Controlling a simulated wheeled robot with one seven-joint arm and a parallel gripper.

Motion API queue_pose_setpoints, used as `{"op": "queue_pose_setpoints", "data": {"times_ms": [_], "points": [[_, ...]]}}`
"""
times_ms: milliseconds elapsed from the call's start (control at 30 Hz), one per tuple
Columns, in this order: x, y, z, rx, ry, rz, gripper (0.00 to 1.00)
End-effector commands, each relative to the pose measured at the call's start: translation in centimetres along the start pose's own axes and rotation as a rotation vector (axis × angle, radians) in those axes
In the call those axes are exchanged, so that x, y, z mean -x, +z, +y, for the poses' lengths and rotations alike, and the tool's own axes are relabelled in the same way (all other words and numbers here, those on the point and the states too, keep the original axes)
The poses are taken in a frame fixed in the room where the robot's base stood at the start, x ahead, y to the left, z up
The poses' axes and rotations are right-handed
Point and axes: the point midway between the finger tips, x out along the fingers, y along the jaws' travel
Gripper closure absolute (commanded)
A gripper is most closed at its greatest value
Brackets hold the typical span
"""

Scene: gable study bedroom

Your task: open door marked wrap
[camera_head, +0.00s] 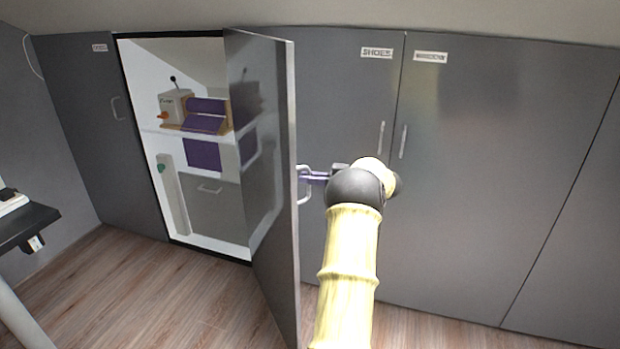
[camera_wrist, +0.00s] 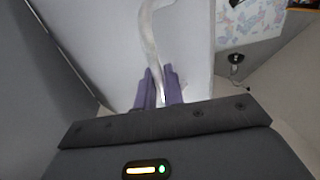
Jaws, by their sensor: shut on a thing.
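A grey cupboard door (camera_head: 285,190) stands swung out from its frame, edge towards me in the head view. Its label is not visible, so I cannot read whether it says wrap. My gripper (camera_head: 312,178) is at the door's outer face, shut on its pale bar handle (camera_head: 303,190). In the wrist view the purple fingers of my gripper (camera_wrist: 159,88) close around the handle (camera_wrist: 150,38), in front of the door's face (camera_wrist: 115,50). Behind the door, the white cupboard inside (camera_head: 180,55) shows, with a shelf holding a cream machine (camera_head: 176,107) and a purple roll (camera_head: 206,106).
Closed grey doors flank the opening: one at left (camera_head: 90,140), one labelled SHOES (camera_head: 345,110) and a wide one at right (camera_head: 490,180). The wooden floor (camera_head: 150,290) before the opening is clear. A dark desk edge (camera_head: 25,225) is at far left.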

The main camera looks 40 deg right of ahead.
Motion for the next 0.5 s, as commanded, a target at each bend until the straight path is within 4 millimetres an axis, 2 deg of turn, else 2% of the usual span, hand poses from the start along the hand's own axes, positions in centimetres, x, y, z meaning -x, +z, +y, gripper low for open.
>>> {"op": "queue_pose_setpoints", "data": {"times_ms": [33,367,400,467,500], "points": [[-0.41,-0.53,0.11,0.008,-0.003,0.008,1.0],[-0.68,-0.58,0.08,0.01,-0.009,0.007,1.0],[-0.71,-0.59,0.07,0.01,-0.009,0.007,0.86],[-0.67,-0.57,0.07,0.01,-0.009,0.006,0.75],[-0.61,-0.52,0.06,0.009,-0.008,0.005,0.75]]}}
